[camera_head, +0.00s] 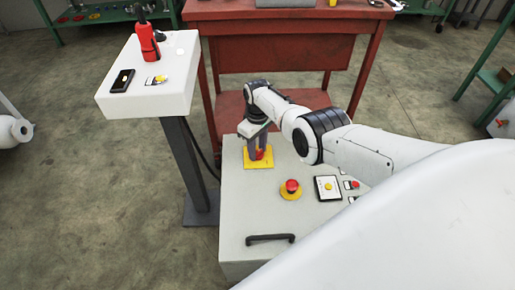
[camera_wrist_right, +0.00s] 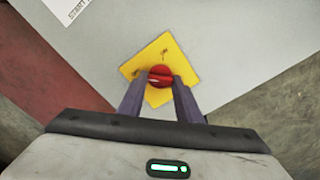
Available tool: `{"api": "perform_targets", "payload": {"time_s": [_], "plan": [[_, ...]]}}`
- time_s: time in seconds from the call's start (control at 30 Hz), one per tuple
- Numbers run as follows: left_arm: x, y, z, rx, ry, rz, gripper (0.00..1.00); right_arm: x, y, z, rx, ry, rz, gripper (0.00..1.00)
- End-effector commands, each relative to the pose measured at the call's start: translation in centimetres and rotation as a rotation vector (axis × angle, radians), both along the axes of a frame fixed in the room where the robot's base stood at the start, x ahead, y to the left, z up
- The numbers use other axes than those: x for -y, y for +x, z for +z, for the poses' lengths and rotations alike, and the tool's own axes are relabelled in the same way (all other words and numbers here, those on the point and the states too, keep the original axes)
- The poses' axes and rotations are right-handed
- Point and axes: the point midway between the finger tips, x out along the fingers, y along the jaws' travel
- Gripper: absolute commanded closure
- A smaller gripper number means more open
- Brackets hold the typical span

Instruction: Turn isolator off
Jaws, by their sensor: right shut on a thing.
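The isolator is a red rotary knob (camera_wrist_right: 160,76) on a yellow square plate (camera_head: 250,160), set on the top of a light grey cabinet (camera_head: 234,215). The plate also shows in the right wrist view (camera_wrist_right: 135,68), turned like a diamond. My right gripper (camera_head: 260,152) reaches down over the plate. In the wrist view its two fingers (camera_wrist_right: 160,85) are on either side of the red knob and shut on it. The fingers hide part of the knob and plate in the head view. My left gripper is not in view.
A red emergency button (camera_head: 291,187), a framed yellow button (camera_head: 328,187) and a black handle (camera_head: 270,239) are on the cabinet. A white pedestal (camera_head: 150,98) with a red tool (camera_head: 148,42) stands left. A red workbench (camera_head: 280,14) stands behind.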

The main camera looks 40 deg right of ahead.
Motion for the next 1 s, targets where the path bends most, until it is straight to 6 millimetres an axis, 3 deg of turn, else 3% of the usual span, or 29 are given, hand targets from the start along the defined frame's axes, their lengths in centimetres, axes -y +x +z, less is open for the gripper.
{"api": "perform_targets", "payload": {"time_s": [0.3,0.33,0.43,0.77,1.0], "plan": [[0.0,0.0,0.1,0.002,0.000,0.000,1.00,0.1,0.1,0.1,0.003,-0.002,0.005,0.91],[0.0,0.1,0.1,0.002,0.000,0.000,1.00,0.1,0.1,0.1,0.003,-0.002,0.005,0.65],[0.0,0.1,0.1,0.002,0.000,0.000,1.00,0.0,0.1,0.1,0.003,-0.002,0.004,0.50],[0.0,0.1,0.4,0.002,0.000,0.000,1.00,0.0,0.1,0.4,0.001,-0.001,0.003,0.50],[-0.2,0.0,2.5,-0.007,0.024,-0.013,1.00,0.0,0.1,4.0,0.002,-0.001,0.003,0.50]]}}
